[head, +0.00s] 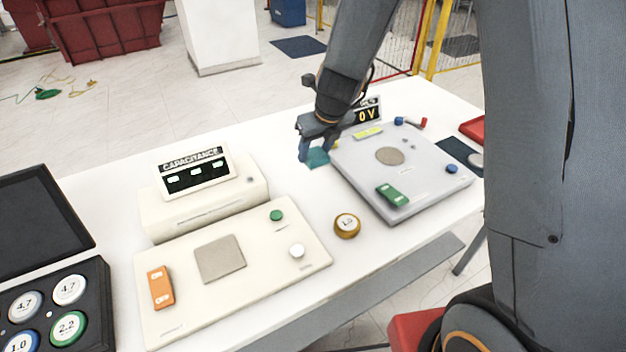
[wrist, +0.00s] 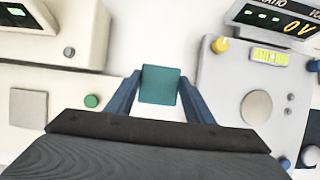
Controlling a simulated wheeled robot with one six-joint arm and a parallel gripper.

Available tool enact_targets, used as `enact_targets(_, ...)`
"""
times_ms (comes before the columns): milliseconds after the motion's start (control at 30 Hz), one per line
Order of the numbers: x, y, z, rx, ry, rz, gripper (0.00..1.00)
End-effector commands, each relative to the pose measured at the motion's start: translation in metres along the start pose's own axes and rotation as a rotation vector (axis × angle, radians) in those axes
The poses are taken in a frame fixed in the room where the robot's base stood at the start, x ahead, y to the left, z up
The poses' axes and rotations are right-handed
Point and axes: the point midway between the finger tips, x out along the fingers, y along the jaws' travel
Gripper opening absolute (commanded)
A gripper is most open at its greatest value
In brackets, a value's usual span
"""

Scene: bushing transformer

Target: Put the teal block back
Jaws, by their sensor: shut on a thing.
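The teal block (wrist: 160,85) sits between the two blue fingers of my gripper (wrist: 160,100) in the wrist view. My gripper is shut on it. In the head view my gripper (head: 312,153) is near the left back corner of the grey panel, and part of the teal block (head: 318,157) shows beside a finger. The block is over the white table (head: 307,193), in the gap between the cream capacitance tester and the grey panel. I cannot tell whether the block touches the table.
The cream tester (head: 270,268) has a display box (head: 195,173) behind it. The grey panel (head: 430,180) carries a green switch (head: 392,195), a round pad and knobs. A gold round weight-like piece (head: 347,226) stands between them. A black case (head: 97,300) with round pieces is at left.

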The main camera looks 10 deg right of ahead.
Motion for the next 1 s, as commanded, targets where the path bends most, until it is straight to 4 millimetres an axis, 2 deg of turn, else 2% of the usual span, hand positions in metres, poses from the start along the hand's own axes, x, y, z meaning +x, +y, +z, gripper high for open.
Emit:
enact_targets(167, 0.008, 0.0, -0.004, 0.001, 0.001, 0.002, 0.27)
enact_targets(500, 0.051, 0.0, -0.02, 0.0, 0.001, 0.0, 0.27)
enact_targets(833, 0.063, 0.0, -0.026, 0.0, -0.001, 0.0, 0.27)
enact_targets(1000, 0.08, 0.0, -0.033, 0.0, 0.0, 0.0, 0.27)
